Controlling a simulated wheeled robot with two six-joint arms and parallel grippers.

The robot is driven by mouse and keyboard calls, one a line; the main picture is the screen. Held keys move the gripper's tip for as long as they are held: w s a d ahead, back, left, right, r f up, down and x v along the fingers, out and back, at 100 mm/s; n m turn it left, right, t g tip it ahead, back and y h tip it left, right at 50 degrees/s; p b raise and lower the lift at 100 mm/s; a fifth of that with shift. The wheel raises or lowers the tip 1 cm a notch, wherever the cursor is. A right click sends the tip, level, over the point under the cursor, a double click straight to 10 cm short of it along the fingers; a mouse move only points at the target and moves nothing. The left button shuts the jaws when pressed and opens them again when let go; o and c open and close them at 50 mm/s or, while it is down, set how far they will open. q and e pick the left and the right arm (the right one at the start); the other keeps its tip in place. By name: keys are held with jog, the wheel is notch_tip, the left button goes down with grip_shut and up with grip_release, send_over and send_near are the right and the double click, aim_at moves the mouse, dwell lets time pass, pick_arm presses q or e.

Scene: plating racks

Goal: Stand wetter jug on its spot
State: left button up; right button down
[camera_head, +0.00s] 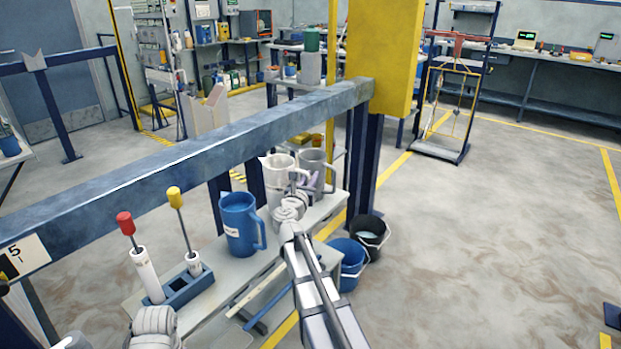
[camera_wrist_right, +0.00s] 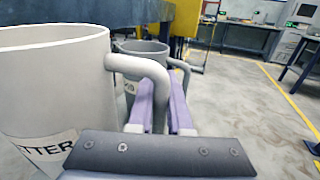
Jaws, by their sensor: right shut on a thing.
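The wetter jug is a pale, off-white jug (camera_head: 279,172) with a label ending "TTER" that shows in the right wrist view (camera_wrist_right: 50,85). Its handle points toward my right gripper (camera_head: 308,182). In the right wrist view, the purple-lined fingers (camera_wrist_right: 161,105) are shut on this handle. The jug looks upright at the shelf; its base is partly hidden by my right wrist, so I cannot tell whether it touches the shelf. My left gripper is not visible; only part of my left arm shows at the bottom left.
A grey jug (camera_head: 321,160) stands close behind the wetter jug. A blue jug (camera_head: 237,222) stands to its left on the shelf (camera_head: 222,267). A blue holder (camera_head: 182,288) carries red- and yellow-topped tools. A blue rail passes above. Two buckets (camera_head: 371,234) stand on the floor.

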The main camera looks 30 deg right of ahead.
jog(key=shift+f+b, duration=1.55)
jog(key=shift+f, duration=0.3)
jog(key=shift+f+b, duration=0.5)
jog(key=shift+b, duration=0.05)
jog(key=c, duration=0.8)
grip_release()
jog(key=shift+o, duration=0.2)
jog(key=v, duration=0.8)
jog(key=shift+d+r, duration=0.1)
jog(key=shift+r, duration=0.05)
